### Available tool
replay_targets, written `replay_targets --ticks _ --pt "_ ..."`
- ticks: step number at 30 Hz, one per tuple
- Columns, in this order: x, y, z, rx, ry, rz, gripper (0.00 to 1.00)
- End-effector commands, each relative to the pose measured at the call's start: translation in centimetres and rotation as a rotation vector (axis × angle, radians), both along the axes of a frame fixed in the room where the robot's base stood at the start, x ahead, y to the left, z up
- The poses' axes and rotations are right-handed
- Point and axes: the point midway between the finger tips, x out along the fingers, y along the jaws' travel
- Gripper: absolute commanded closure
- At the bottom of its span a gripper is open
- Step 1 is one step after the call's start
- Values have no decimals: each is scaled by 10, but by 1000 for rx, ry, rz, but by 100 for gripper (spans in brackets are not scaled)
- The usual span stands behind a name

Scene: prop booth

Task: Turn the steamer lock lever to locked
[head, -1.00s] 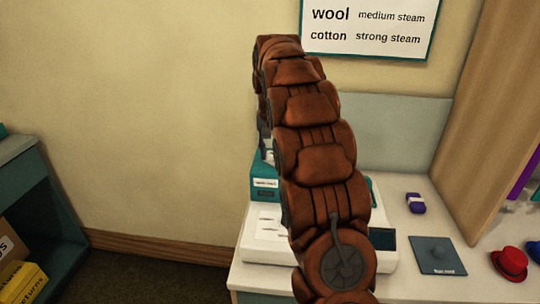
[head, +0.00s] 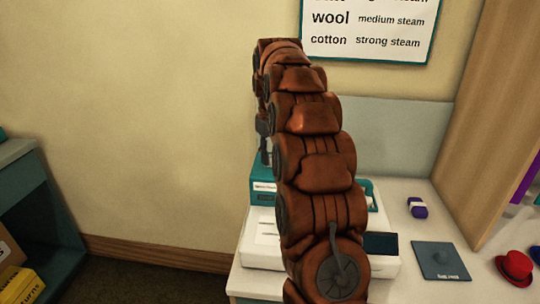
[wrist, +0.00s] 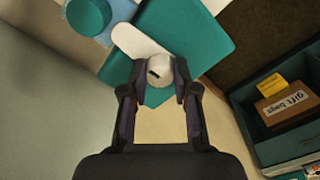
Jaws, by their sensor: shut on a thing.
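The steamer, a teal box, shows in the wrist view (wrist: 205,35) and beside my arm in the head view (head: 262,190). In the wrist view, a white lever (wrist: 138,40) slants across its teal face and ends at a pale round knob (wrist: 158,72) with a dark slot. My gripper (wrist: 160,80) is shut on this knob, one finger on each side. In the head view my arm hides the lever and most of the steamer. I cannot read a lock marking.
A white device (head: 262,252) stands in front of the steamer, partly behind my arm.

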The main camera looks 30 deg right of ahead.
Motion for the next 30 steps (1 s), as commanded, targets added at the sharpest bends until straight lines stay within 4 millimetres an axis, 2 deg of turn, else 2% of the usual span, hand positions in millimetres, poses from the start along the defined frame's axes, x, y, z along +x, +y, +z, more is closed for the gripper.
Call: replay_targets --ticks 17,18,24,30 --pt "0 0 0 -1 -1 31 100" --pt "0 0 0 -1 -1 31 68" --pt "0 0 0 -1 -1 30 47" --pt "0 0 0 -1 0 29 46"
